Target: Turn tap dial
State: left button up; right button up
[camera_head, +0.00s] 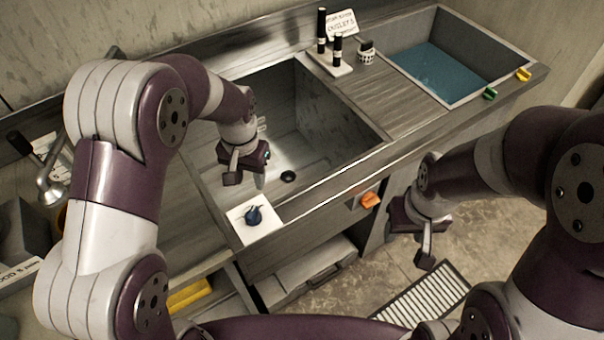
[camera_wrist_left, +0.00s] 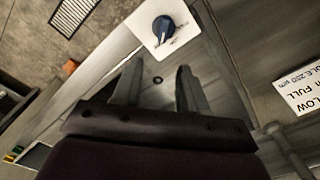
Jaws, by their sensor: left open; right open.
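My right gripper (camera_head: 413,238) is open and empty, in front of the counter at right.
An empty metal sink (camera_head: 310,115) lies behind the dial. A basin of blue water (camera_head: 440,70) is at the back right. Black-capped bottles (camera_head: 322,35) stand between them. An orange knob (camera_head: 370,199) sits on the counter front. A floor grate (camera_head: 430,295) lies below.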

pick_arm(q)
jog(key=p, duration=0.2)
send_near(252, 211)
jog(key=shift+s+a+f, duration=0.5)
jog(key=shift+s, duration=0.15)
jog(key=f, duration=0.2)
jog(key=w+d+f, duration=0.1)
jog(key=f, duration=0.4)
jog(key=shift+w+d+p, duration=0.2)
jog(key=shift+w+p, duration=0.1)
jog(key=shift+s+a+f, duration=0.15)
jog(key=shift+f, duration=0.15)
jog(key=shift+s+a, duration=0.25)
jog(key=shift+w+d, duration=0.15)
jog(key=c, duration=0.5)
grip_shut()
pick_arm(e)
jog(key=r, duration=0.2)
jog(key=s+a+r, duration=0.1)
jog(key=shift+s+r, duration=0.1)
